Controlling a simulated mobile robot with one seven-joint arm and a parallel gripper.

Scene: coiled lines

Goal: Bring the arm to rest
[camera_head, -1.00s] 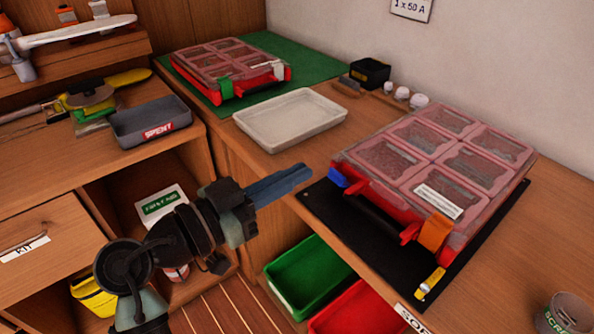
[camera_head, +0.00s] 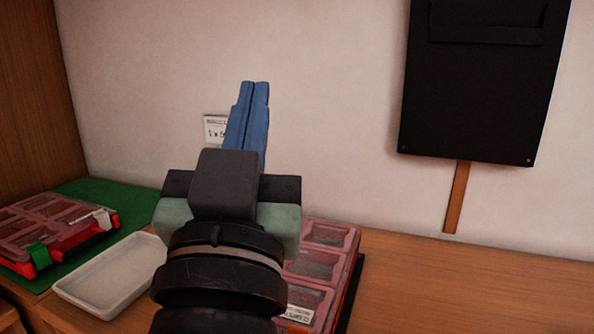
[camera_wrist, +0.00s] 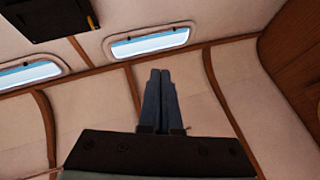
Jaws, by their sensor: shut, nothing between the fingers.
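My gripper (camera_head: 254,88) is raised in the middle of the head view, with its blue fingers together and pointing up in front of the pale wall. The fingers are shut with nothing between them. In the wrist view my gripper (camera_wrist: 160,74) points toward the upper wall and ceiling, clear of any object. My arm hides part of the bench behind it.
A red organiser case (camera_head: 322,262) is partly hidden behind my arm. A white tray (camera_head: 110,275) and another red case (camera_head: 50,228) on a green mat (camera_head: 100,192) lie left. A black panel (camera_head: 480,80) hangs on the wall. The bench (camera_head: 450,285) at right is clear.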

